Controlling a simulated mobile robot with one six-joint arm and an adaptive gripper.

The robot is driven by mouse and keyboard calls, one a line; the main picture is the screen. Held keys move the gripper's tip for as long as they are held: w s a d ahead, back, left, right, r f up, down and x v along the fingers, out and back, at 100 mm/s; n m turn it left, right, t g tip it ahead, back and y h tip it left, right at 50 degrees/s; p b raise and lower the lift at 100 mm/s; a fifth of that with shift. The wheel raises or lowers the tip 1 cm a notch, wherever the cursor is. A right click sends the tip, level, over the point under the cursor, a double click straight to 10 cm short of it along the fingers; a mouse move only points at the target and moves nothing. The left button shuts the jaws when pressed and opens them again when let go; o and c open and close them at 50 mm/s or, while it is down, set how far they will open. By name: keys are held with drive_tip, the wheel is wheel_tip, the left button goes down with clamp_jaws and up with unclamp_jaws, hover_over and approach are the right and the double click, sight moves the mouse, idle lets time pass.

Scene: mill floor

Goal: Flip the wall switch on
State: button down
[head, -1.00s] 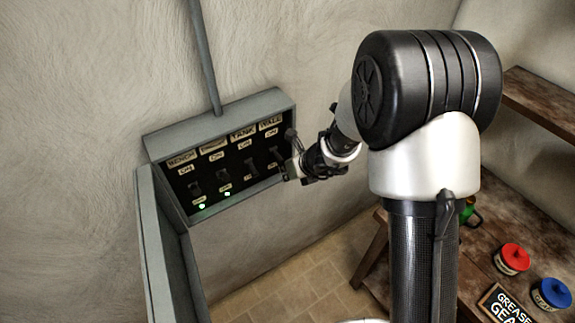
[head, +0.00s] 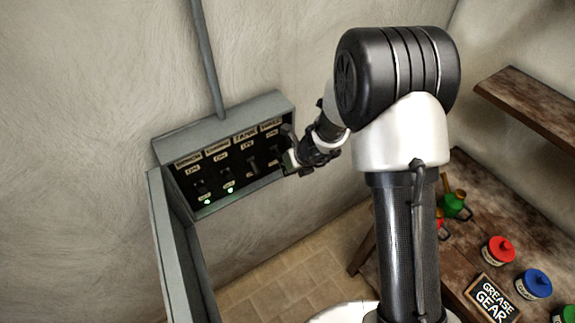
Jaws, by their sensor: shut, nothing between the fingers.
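The open grey switch box (head: 225,122) is on the plaster wall, left of my arm. Its black panel holds a row of several levers under tan labels. The rightmost lever (head: 273,153), below the label that reads like "WALL", is partly hidden by my gripper; its position is hard to tell. My gripper (head: 289,160) is shut and empty at the right edge of the panel, close beside that lever. I cannot tell whether they touch. Green lights glow under the two left levers (head: 199,187) (head: 227,175); I see none under the two right ones.
The box's grey door (head: 178,245) hangs open at the left. A grey conduit (head: 207,60) rises from the box. At right, a wooden bench (head: 462,265) holds a red-lidded jar (head: 499,250), a blue-lidded jar (head: 534,283) and a "GREASE GEAR" sign (head: 492,298). A shelf (head: 530,105) is above.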

drive_tip(key=shift+w+r+p, duration=0.1)
drive_tip(key=shift+r+p, duration=0.45)
drive_tip(key=shift+p, duration=0.35)
drive_tip(key=shift+w+a+r+p, duration=0.15)
drive_tip(key=shift+r+p, duration=0.15)
drive_tip(key=shift+p, duration=0.35)
drive_tip(key=shift+r, duration=0.1)
drive_tip(key=shift+r+p, duration=0.7)
